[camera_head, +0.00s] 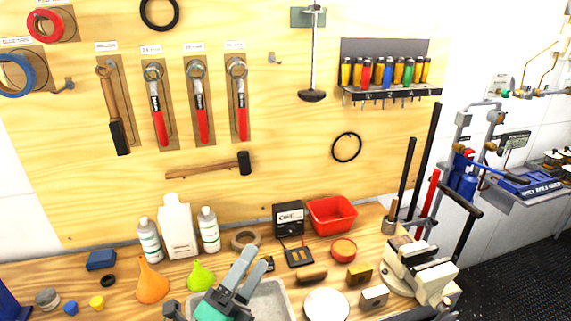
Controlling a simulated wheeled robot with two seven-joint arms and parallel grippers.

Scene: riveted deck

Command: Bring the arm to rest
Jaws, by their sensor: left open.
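My left gripper (252,266) shows at the bottom centre of the head view, over the workbench (120,270). Its two grey fingers point up and away, spread apart with nothing seen between them. It is in front of a grey tray (275,297) and hides part of it. A teal part shows just below the fingers; I cannot tell whether it belongs to my arm. My right gripper is not in view.
Near the gripper are a green funnel (200,277), an orange funnel (152,285), a black meter (289,220), a red bin (332,214) and a white disc (326,304). White bottles (178,228) stand behind. A vise (420,268) is at right.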

